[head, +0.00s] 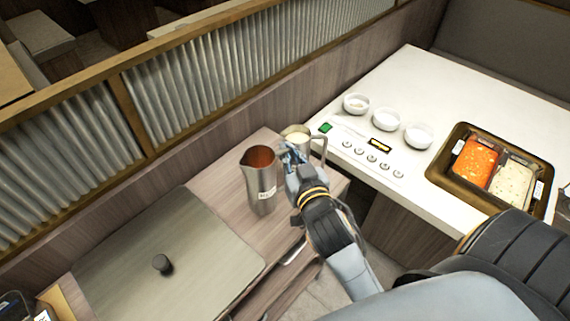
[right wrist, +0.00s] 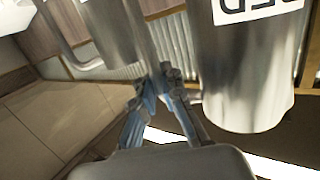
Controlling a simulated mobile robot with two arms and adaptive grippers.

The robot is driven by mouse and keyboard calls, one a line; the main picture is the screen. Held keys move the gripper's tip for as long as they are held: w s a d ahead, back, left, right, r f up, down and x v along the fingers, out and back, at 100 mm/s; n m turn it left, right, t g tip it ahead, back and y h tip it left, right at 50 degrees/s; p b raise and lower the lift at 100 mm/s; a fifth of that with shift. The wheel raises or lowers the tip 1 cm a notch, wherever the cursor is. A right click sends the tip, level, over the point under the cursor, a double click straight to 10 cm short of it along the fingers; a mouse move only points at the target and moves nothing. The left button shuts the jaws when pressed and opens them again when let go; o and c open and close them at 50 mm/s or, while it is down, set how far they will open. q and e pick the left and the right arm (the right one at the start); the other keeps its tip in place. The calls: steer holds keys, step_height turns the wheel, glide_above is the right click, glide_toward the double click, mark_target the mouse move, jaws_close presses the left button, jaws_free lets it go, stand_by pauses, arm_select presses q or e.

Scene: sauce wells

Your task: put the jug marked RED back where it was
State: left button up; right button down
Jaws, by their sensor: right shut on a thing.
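The jug marked RED (head: 262,185) is a steel jug with red-orange sauce, upright over the wooden counter at the centre of the head view. Its label and lower wall show large in the right wrist view (right wrist: 245,75). My right gripper (head: 290,155) is just right of it, shut on its handle, which the fingers mostly hide; the fingers (right wrist: 163,95) show beside the jug in the right wrist view. I cannot tell whether its base touches the counter. A second steel jug (head: 297,132), with pale sauce, stands close behind the gripper. My left gripper is not in view.
The wooden counter (head: 205,180) has a grey lid-like panel with a black knob (head: 162,263) at left. A corrugated partition (head: 215,85) runs behind. The white table (head: 440,90) at right holds white bowls (head: 386,119), a button panel (head: 366,152) and a brown tray (head: 440,180) of food.

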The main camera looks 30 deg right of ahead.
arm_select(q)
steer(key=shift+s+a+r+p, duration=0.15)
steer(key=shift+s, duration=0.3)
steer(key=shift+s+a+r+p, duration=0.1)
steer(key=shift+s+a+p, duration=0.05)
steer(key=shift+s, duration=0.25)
arm_select(e)
steer(key=f, duration=0.2)
steer(key=w+f, duration=0.1)
steer(key=f, duration=0.1)
steer(key=shift+w+a+f, duration=0.1)
steer(key=shift+w+f, duration=0.1)
steer(key=shift+f, duration=0.05)
steer(key=shift+f, duration=0.2)
steer(key=c, duration=1.8)
jaws_free()
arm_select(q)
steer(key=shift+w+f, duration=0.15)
arm_select(e)
steer(key=shift+o, duration=0.4)
